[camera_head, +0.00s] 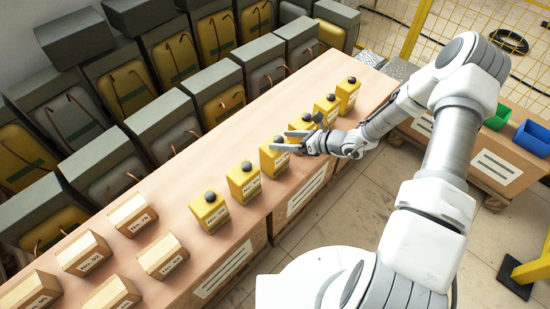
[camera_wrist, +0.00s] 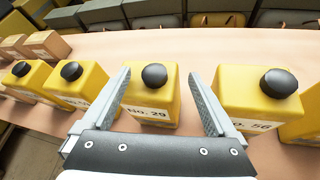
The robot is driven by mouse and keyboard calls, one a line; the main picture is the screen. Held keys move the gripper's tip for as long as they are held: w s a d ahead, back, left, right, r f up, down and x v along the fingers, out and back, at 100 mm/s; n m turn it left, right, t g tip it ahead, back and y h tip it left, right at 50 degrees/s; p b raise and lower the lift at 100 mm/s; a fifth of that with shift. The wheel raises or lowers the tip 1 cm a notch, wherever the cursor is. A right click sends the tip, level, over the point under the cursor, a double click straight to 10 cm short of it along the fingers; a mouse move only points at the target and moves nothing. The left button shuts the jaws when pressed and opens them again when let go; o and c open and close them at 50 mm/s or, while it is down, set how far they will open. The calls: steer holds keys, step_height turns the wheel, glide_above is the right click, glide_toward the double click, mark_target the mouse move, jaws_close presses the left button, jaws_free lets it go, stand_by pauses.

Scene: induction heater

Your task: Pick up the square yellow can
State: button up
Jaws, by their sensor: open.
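Several square yellow cans with round black caps stand upright in a row along the table's near edge. One yellow can labelled No. 29 (camera_wrist: 150,101) is in the middle of the wrist view; in the head view, the yellow can at the fingertips (camera_head: 272,163) is partly covered by them. My gripper (camera_head: 284,140) is open. In the wrist view its fingers (camera_wrist: 159,76) lie left and right of the No. 29 can, with a visible gap on each side.
Neighbouring yellow cans stand to the left (camera_wrist: 80,88) and right (camera_wrist: 250,92), the right one close to a finger. Cardboard boxes (camera_head: 133,215) fill the table's near left. The table (camera_head: 185,182) is bare behind the cans. Yellow and grey cases (camera_head: 215,95) stand behind the table.

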steer(key=shift+c, duration=0.3)
jaws_close()
stand_by(0.4)
